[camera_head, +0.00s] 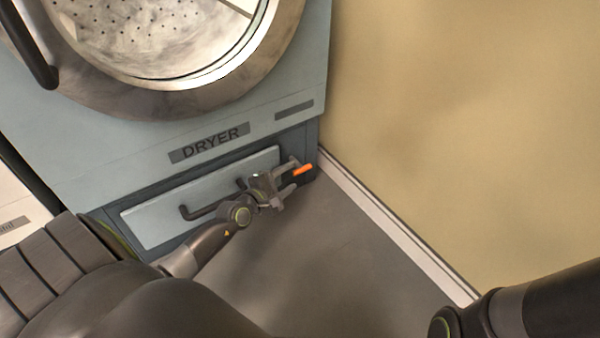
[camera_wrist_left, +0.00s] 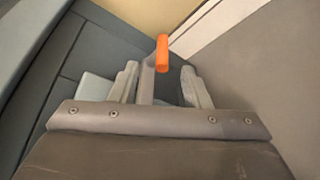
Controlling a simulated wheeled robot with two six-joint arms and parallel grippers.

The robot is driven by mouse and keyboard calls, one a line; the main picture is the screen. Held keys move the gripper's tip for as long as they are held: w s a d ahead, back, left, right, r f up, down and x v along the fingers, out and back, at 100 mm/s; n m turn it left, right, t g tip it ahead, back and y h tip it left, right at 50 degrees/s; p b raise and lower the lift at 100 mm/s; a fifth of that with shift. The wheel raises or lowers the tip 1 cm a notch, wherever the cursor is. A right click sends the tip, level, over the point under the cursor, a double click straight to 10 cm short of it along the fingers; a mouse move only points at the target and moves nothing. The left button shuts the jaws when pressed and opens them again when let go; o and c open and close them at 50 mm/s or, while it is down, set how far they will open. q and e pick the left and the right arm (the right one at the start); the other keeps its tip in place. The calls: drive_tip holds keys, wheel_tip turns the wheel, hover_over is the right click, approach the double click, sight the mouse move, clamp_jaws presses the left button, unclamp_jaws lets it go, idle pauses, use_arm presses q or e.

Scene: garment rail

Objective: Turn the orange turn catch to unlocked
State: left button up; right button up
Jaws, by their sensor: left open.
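The orange turn catch (camera_head: 303,169) is at the lower right of the dryer, beside the right end of the light drawer panel (camera_head: 150,222). My left gripper (camera_head: 290,182) is open right at the catch. In the left wrist view the orange catch (camera_wrist_left: 162,53) stands just beyond and between the two open fingertips (camera_wrist_left: 160,85), with a grey stem below it. I cannot tell whether either finger touches it. My right gripper is out of view; only part of my right arm shows at the lower right.
The dryer (camera_head: 120,150) has a round glass door (camera_head: 160,40) above and a dark bar handle (camera_head: 200,212) on the drawer panel. A beige wall (camera_head: 460,120) with a white baseboard (camera_head: 390,225) stands close on the right. The grey floor (camera_head: 340,260) in front is clear.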

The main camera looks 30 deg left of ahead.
sight(296, 173)
use_arm(q)
drive_tip(key=b+x, duration=0.2)
drive_tip(key=x, duration=0.4)
drive_tip(key=shift+s+f, duration=0.1)
drive_tip(key=shift+f, duration=0.1)
drive_tip(key=shift+w+d+b, duration=0.1)
drive_tip(key=shift+w+b, duration=0.2)
drive_tip(key=shift+w, duration=0.3)
drive_tip(key=shift+c, duration=0.4)
clamp_jaws()
